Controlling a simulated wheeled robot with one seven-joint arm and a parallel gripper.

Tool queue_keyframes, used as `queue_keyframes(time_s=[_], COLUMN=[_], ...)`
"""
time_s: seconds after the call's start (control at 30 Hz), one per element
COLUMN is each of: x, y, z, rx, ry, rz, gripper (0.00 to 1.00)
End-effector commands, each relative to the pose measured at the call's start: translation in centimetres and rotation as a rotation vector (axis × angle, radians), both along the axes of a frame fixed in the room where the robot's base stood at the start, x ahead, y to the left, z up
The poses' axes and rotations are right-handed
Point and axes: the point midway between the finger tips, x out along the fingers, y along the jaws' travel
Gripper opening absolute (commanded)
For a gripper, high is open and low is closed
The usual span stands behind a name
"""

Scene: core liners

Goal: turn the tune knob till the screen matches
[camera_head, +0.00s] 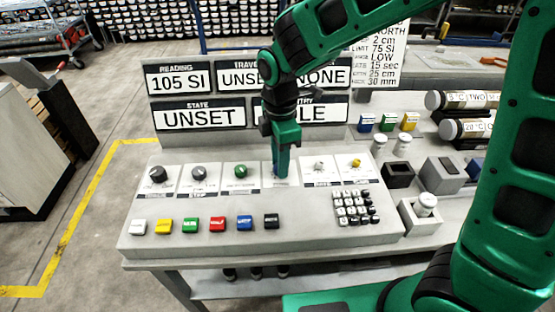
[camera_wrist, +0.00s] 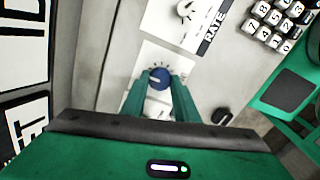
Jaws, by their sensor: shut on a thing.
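A blue knob (camera_wrist: 158,77) with a pale pointer line sits on a white dial plate in the wrist view. My gripper (camera_wrist: 157,92) is shut on it, one green finger on each side. In the head view my gripper (camera_head: 281,172) reaches down to the panel and hides this knob. The knob's name cannot be read. The reading screen (camera_head: 179,77) shows 105 SI. The state screen (camera_head: 200,116) shows UNSET. The travel screen (camera_head: 239,76) shows UNSET, partly hidden.
Black (camera_head: 158,174), grey (camera_head: 199,172) and green (camera_head: 240,171) knobs lie left of my gripper. White (camera_head: 319,165) and yellow (camera_head: 355,162) knobs lie right. Several coloured buttons line the front. A keypad (camera_head: 355,207) stands at right.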

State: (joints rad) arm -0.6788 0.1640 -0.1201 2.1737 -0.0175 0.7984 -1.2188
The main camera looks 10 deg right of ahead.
Motion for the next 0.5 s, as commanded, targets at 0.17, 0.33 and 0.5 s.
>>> queue_keyframes(time_s=[0.17,0.33,0.5], x=[0.24,0.31,0.37], y=[0.06,-0.02,-0.05], z=[0.15,0.18,0.2], rx=[0.006,0.006,0.007], ry=[-0.008,-0.008,-0.009], rz=[-0.042,-0.14,-0.283], gripper=[0.05,0.05,0.05])
